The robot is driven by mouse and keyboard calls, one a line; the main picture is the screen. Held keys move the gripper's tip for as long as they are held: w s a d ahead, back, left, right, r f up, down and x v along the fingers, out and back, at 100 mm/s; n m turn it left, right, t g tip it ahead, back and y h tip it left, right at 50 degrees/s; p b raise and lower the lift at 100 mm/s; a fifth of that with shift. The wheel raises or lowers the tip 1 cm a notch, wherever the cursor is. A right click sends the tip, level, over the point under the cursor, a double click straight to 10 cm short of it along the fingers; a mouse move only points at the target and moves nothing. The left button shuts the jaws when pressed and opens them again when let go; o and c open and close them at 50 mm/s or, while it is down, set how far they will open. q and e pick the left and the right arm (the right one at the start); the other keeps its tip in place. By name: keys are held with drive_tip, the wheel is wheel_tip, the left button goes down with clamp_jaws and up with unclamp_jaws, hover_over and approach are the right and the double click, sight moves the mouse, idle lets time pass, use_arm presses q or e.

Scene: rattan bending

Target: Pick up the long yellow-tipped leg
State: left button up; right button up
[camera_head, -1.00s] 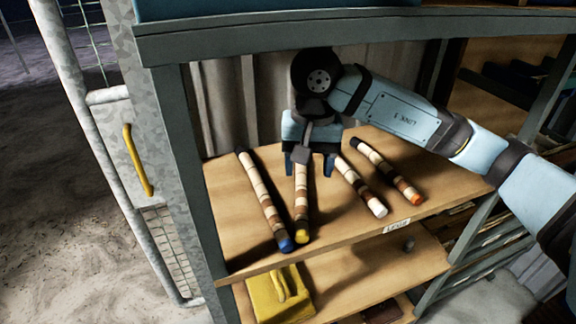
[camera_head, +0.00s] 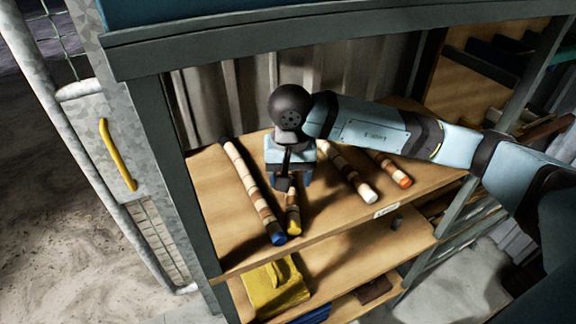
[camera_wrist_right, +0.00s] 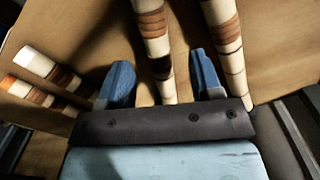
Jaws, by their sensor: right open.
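The yellow-tipped leg (camera_head: 293,221) is a banded cream-and-brown rod lying on the upper wooden shelf, its yellow end toward the front edge. My right gripper (camera_head: 291,184) is over it and hides its rear part. In the right wrist view the right gripper (camera_wrist_right: 163,82) is open, and the yellow-tipped leg (camera_wrist_right: 153,35) runs between its two fingers, with a gap on each side. I cannot tell how far down the fingers reach. My left gripper is not in view.
A blue-tipped leg (camera_head: 254,190) lies close on the left. A white-tipped leg (camera_head: 347,172) and an orange-tipped leg (camera_head: 391,168) lie to the right. The dark upper frame beam (camera_head: 330,40) crosses above the shelf. A yellow object (camera_head: 275,288) sits on the lower shelf.

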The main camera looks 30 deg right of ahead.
sight(291, 188)
wheel_tip(291, 188, down, 4)
drive_tip(key=shift+d+p, duration=0.15)
drive_tip(key=shift+p, duration=0.35)
clamp_jaws()
